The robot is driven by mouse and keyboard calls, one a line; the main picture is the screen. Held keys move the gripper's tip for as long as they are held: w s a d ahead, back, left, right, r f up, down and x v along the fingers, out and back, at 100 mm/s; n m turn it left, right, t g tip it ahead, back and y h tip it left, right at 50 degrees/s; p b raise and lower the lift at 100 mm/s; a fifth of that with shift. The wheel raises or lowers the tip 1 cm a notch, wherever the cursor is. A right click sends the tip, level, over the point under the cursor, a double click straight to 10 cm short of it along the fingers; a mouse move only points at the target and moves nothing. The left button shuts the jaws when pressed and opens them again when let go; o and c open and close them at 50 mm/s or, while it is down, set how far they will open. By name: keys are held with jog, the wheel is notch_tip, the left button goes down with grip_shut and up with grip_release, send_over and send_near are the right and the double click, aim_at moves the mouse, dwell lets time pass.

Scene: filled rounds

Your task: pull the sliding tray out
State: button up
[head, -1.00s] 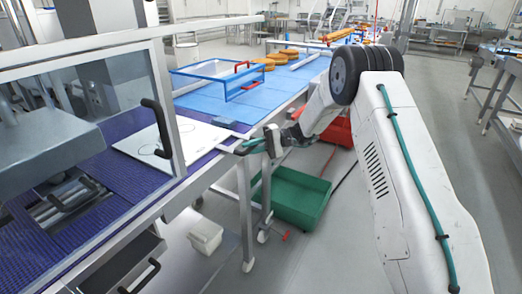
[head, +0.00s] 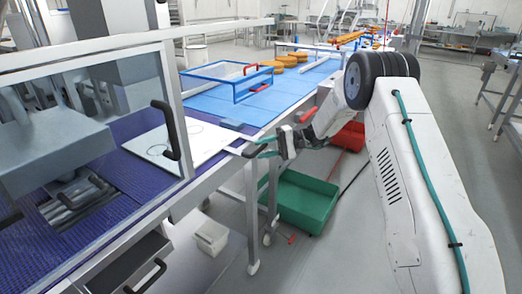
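The sliding tray (head: 178,148) is a flat white panel with thin dark circle outlines on it. It lies on the purple belt, under the clear guard, and its right end reaches the conveyor's near edge. My gripper (head: 257,149) is at that end, beside the conveyor rail, with dark and teal fingers pointing left toward the tray's edge. The fingers are small and seen side-on, so their gap and any contact with the tray cannot be told. A black handle (head: 166,128) on the guard frame hides part of the tray.
A blue-edged frame (head: 232,84) with red handles stands on the blue belt (head: 290,95), with orange rounds behind. Below are a green bin (head: 305,203), a red bin (head: 349,137) and a white bucket (head: 210,236). Open floor (head: 350,255) lies right of the conveyor.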

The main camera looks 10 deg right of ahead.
jog(key=d, duration=0.6)
jog(key=shift+d+r, duration=0.2)
jog(key=shift+r, duration=0.2)
jog(key=shift+w, duration=0.1)
jog(key=s+f+m+g+h, duration=0.2)
jog(key=s+f+h, duration=0.1)
jog(key=s, duration=0.5)
jog(key=s+r+n+t+h, duration=0.1)
jog(key=s+r+h, duration=0.3)
jog(key=s, duration=0.9)
jog(key=s+d+r+n+t+h, duration=0.1)
jog(key=s+r+h, duration=0.4)
jog(key=s, duration=0.9)
jog(key=s+d+r+n+t+h, duration=0.1)
jog(key=s+r+h, duration=0.3)
jog(key=s+r, duration=0.6)
jog(key=s, duration=0.4)
jog(key=shift+n+t, duration=0.3)
